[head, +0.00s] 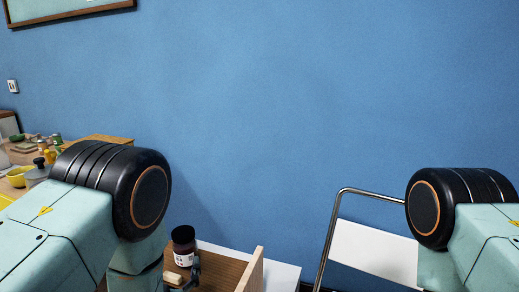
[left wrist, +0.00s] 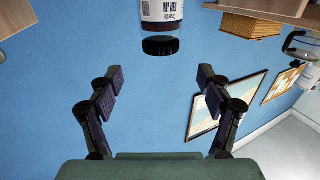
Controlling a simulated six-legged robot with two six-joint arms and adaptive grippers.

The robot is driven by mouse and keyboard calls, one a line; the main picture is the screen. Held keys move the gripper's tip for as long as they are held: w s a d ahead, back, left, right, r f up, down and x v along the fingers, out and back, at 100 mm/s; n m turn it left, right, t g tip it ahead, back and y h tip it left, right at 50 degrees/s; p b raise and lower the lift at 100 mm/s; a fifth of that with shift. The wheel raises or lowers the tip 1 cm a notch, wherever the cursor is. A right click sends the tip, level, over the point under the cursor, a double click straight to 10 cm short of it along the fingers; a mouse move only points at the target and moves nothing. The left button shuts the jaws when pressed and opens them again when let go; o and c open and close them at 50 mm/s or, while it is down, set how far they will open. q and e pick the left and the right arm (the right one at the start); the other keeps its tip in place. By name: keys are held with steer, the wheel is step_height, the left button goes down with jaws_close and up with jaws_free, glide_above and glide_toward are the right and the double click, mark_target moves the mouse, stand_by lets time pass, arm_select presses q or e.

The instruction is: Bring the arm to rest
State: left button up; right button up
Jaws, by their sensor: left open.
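My left arm (head: 60,240) comes in from the left in the head view, bent at a black, ringed joint. A dark part of my left gripper (head: 195,270) shows small beside a dark jar, mostly hidden by the arm. In the left wrist view the gripper (left wrist: 160,75) is open, with its two black fingers wide apart and nothing between them. My right arm (head: 480,240) shows at the right edge of the head view; its gripper is out of view.
A dark-lidded jar (head: 183,246) with a white label stands by a wooden panel (head: 252,270). The jar also shows in the left wrist view (left wrist: 161,22), beyond the fingertips. A metal-framed chair (head: 375,250) stands right. A cluttered table (head: 105,141) is at left.

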mark_target(181, 243)
arm_select(q)
steer(key=w+b, duration=0.1)
steer(key=w, duration=0.2)
steer(key=w+b, duration=0.1)
steer(key=w, duration=0.3)
steer(key=w+a+b, duration=0.1)
steer(key=w, duration=0.3)
steer(key=shift+w+f+b, duration=0.25)
steer(key=shift+b, duration=0.15)
step_height(181, 243, up, 11)
steer(key=p, duration=0.4)
steer(key=shift+p, duration=0.35)
steer(key=s+f+m+h, duration=0.2)
steer(key=s+h, duration=0.1)
steer(key=s, duration=0.5)
steer(key=s+d+f+m+g+h, duration=0.1)
steer(key=s+f+m+h, duration=0.1)
steer(key=s, duration=0.6)
steer(key=s+d+f+m+g+h, duration=0.1)
steer(key=s+h, duration=0.3)
steer(key=s, duration=0.5)
steer(key=shift+d+f+m+h+p, duration=0.15)
steer(key=shift+f+m+h+p, duration=0.15)
steer(key=shift+f+m+p, duration=0.3)
